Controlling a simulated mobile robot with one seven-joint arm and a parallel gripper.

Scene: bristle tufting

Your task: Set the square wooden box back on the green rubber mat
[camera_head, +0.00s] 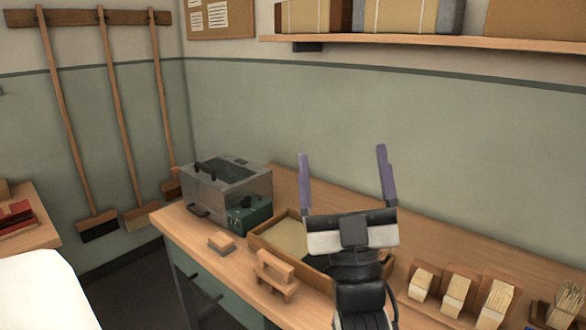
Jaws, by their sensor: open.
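My gripper (342,152) is open, with its two purple fingers pointing up and wide apart. Only the wall shows between them. A shallow open wooden box (262,245) with a pale, flat inside lies on the workbench behind my gripper. The gripper and wrist hide its right part, so I cannot tell its full shape or whether it is the square box. I cannot make out a green rubber mat in this view; my arm covers part of the bench.
On the workbench (190,228), a grey machine (228,187) with a green unit (249,214) stands at the back left. Several bristle brushes (455,292) stand at right. A shelf (430,40) runs above.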

